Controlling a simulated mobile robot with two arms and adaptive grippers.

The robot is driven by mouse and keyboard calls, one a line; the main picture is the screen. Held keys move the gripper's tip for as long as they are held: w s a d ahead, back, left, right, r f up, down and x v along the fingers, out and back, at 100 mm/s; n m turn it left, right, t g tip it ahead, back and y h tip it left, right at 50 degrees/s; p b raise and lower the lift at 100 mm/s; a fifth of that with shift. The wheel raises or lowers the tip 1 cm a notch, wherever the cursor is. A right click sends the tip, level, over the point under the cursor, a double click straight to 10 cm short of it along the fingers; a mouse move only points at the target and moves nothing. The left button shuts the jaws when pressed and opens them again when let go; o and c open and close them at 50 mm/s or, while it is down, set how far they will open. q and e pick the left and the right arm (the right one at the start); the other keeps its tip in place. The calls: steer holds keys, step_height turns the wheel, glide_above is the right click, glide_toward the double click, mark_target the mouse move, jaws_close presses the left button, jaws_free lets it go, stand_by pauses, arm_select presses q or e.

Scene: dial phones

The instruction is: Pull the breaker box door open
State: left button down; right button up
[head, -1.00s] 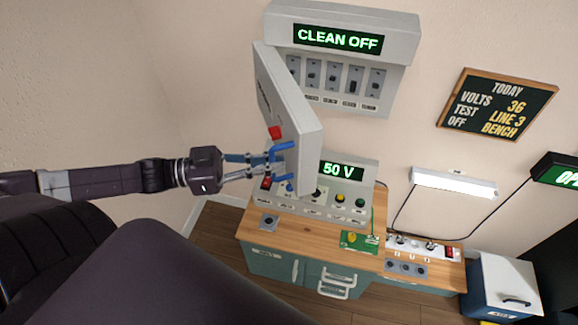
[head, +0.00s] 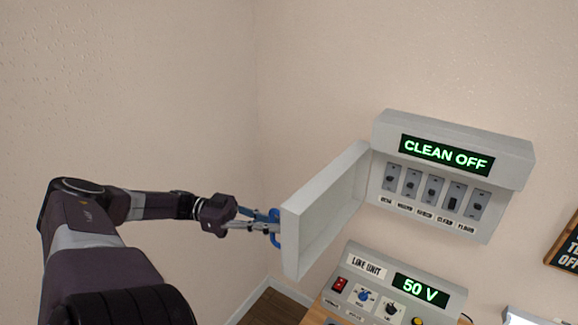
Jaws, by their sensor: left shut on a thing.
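The breaker box (head: 383,215) is on the wall at the right, with a green "CLEAN OFF" display and a row of several switches. Its grey door (head: 327,210) is hinged on the box's left side and stands swung wide open, so the switches show. My left gripper (head: 274,226) is at the door's free edge, on its outer side, shut on the blue handle (head: 275,238). The handle is partly hidden by the door edge and the fingers. My right gripper is not in view.
Below the box, a grey line unit (head: 375,268) with a "50 V" display, knobs and a red switch stands on a wooden bench. A dark board (head: 565,246) hangs at the right edge. The wall left of the door is bare.

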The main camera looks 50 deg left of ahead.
arm_select(q)
steer(key=shift+w+a+f+b, duration=0.15)
steer(key=shift+a+b, duration=0.6)
steer(key=shift+a, duration=0.95)
steer(key=c, duration=2)
jaws_free()
steer(key=shift+a, duration=0.1)
steer(key=shift+c, duration=0.2)
